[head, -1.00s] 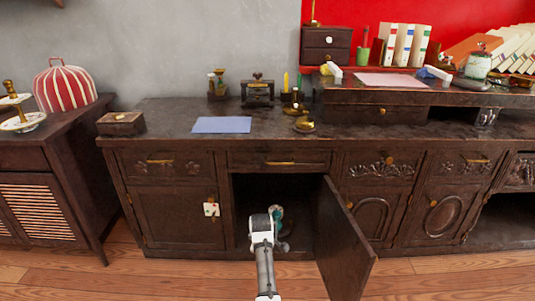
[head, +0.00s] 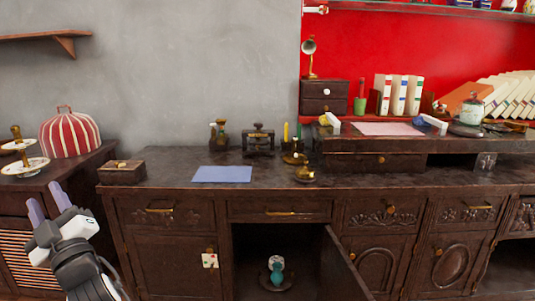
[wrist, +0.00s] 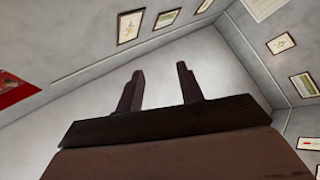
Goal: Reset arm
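My gripper (head: 49,204) is raised at the lower left in the head view, in front of the left side cabinet. Its two fingers point up and are spread apart with nothing between them. In the wrist view my gripper (wrist: 159,88) is also open and empty, with grey wall and ceiling beyond it. A small teal teapot-like item (head: 277,272) stands inside the open cupboard of the dark sideboard (head: 165,187). It sits on a dark round base, well away from my gripper.
The cupboard door (head: 345,268) hangs open toward me. A striped red-and-white cover (head: 69,135) and a tiered stand (head: 24,165) are on the left cabinet. A blue sheet (head: 222,174), small wooden box (head: 122,171) and brass items are on the sideboard. Picture frames (wrist: 130,26) hang on the walls.

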